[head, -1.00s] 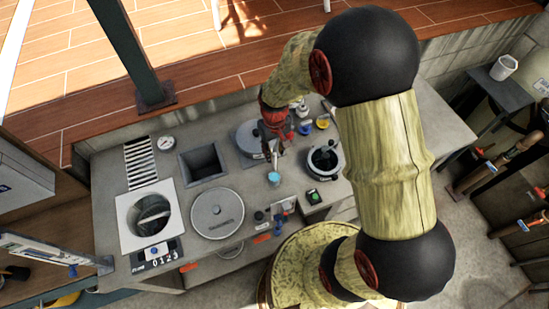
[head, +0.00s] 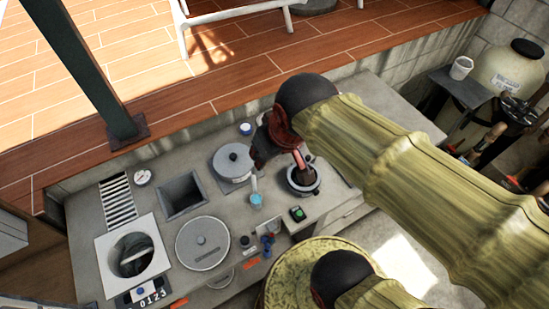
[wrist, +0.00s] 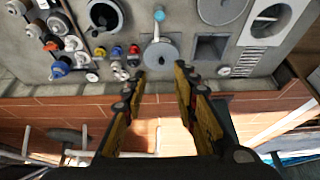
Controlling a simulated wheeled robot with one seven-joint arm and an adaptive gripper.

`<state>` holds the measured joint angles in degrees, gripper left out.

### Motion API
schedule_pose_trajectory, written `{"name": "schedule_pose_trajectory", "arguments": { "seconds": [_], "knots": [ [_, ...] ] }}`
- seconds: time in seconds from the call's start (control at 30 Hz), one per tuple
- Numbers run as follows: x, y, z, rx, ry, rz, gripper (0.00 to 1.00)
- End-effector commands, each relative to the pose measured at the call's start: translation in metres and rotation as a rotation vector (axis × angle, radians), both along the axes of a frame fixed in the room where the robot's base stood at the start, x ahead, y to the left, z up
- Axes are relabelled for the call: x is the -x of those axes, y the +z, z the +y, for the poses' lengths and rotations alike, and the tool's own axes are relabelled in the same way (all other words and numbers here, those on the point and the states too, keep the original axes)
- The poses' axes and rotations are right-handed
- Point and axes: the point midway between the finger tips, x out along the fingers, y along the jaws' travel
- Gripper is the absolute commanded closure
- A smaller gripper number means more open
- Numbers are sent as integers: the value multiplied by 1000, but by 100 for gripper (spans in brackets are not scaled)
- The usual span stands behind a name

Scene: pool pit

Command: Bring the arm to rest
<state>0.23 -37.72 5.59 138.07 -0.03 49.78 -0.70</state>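My arm reaches from the lower right of the head view up to its middle. Its dark end (head: 262,143) hangs over the grey counter (head: 340,217); the fingers cannot be made out there. In the wrist view my gripper (wrist: 160,72) is open, with two yellow-and-black fingers well apart and nothing held between them. A round grey lid with a handle (wrist: 162,53) shows beyond the fingertips, on the counter below.
A dark post (head: 85,70) stands on the wooden deck (head: 200,90). A small side table (head: 459,88) holds a white cup.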

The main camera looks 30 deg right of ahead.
Motion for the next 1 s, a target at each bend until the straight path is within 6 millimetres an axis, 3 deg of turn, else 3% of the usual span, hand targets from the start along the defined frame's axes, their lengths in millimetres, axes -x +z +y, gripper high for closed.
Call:
{"name": "schedule_pose_trajectory", "arguments": {
  "seconds": [0.1,0.2,0.63,0.77,1.0],
  "knots": [
    [23,12,1,-4,-5,-49,71],
    [31,16,1,-6,-7,-66,71],
    [33,11,1,-6,-7,-68,71],
    [32,-6,1,-6,-7,-68,71],
    [32,-64,1,-6,-7,-67,71]
  ]
}}
